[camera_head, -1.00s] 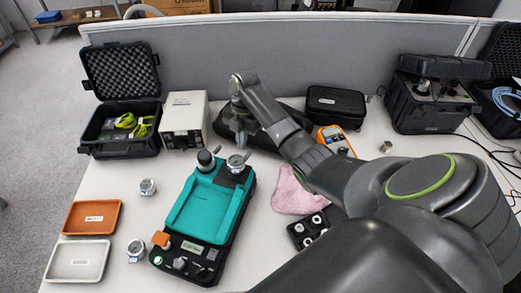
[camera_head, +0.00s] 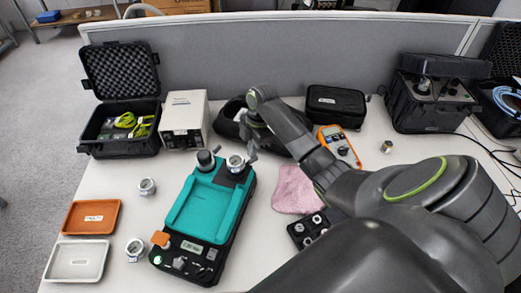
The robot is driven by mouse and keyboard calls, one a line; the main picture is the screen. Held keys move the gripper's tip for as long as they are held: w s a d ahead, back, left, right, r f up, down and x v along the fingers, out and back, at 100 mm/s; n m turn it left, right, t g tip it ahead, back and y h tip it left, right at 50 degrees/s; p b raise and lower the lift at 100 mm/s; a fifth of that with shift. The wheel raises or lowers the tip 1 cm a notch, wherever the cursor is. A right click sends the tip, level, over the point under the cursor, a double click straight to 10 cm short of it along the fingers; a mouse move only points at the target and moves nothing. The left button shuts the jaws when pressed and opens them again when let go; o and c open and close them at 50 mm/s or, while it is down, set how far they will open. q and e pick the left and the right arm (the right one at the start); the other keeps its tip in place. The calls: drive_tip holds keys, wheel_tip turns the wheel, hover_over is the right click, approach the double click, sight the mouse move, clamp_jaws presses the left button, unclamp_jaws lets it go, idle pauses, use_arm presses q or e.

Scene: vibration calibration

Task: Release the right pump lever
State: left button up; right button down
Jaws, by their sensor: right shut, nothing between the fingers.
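The teal and black pump device (camera_head: 205,215) lies on the table left of centre. At its far end stand two round fittings: the left one is dark-topped (camera_head: 205,160), the right one is silver (camera_head: 236,163). A small lever (camera_head: 251,157) shows at the right fitting's right side. My right gripper (camera_head: 252,142) points down just above and right of this fitting. It is shut and empty. Whether it touches the lever cannot be told. My left gripper is not in view.
Silver round parts (camera_head: 147,187) stand left of the device, near an orange tray (camera_head: 91,217) and a white tray (camera_head: 76,262). A grey box (camera_head: 186,120) and open black case (camera_head: 122,120) stand behind. A pink cloth (camera_head: 293,190) lies right.

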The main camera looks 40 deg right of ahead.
drive_tip(key=shift+s+d+m+p, duration=0.15)
drive_tip(key=shift+s+m+p, duration=0.25)
drive_tip(key=shift+s+m, duration=0.45)
drive_tip(key=m+p, duration=0.2)
drive_tip(key=p, duration=0.1)
drive_tip(key=shift+s+r+t, duration=0.1)
drive_tip(key=shift+s+t, duration=0.2)
drive_tip(key=shift+s, duration=0.05)
drive_tip(key=s+a+r+m+p, duration=0.1)
drive_tip(key=s+r+m+p, duration=0.2)
drive_tip(key=p, duration=1)
wheel_tip(320, 180, up, 4)
drive_tip(key=m, duration=0.3)
drive_tip(key=shift+s+a+f+t+h+p, duration=0.15)
drive_tip(key=shift+s+a+t+h+p, duration=0.05)
drive_tip(key=shift+s+t+h+p, duration=0.2)
